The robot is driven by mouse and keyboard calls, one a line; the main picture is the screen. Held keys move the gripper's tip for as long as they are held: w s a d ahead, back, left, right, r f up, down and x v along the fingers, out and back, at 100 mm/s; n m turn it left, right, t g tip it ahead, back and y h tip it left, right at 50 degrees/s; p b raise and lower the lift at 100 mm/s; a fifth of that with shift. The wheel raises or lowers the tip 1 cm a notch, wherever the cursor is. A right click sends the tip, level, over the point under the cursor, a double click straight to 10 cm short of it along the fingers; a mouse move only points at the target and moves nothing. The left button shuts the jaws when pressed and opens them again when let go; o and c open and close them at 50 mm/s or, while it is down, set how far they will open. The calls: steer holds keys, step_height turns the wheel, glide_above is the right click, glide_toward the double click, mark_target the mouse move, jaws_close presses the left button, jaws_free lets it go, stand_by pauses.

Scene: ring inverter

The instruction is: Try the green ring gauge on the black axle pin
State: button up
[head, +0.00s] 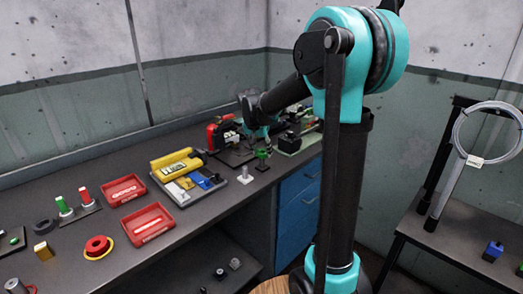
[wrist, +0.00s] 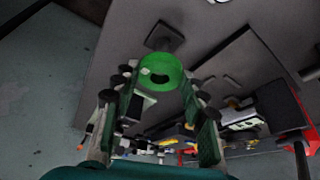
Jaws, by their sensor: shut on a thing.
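My gripper (wrist: 160,82) is shut on the green ring gauge (wrist: 161,64), which sits between the fingertips in the wrist view. The ring also shows as a small green shape in the head view (head: 262,153), near the right end of the bench. A dark square base with a dark post (wrist: 164,37), which looks like the black axle pin, stands just beyond the ring in the wrist view. In the head view a small dark base (head: 262,166) lies just below the ring. I cannot tell whether the ring is above the pin or beside it.
A pale post (head: 245,175) stands close by on the left. A grey tray (head: 219,184) with yellow and blue items lies further left. Two red trays (head: 147,224) and a stand with green and red posts (head: 83,209) are farther left. A red machine (head: 222,133) stands behind.

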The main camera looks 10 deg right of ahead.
steer(key=shift+f, duration=1.1)
stand_by(1.6)
stand_by(0.9)
step_height(320, 180, up, 6)
steer(key=shift+r, duration=0.25)
stand_by(1.3)
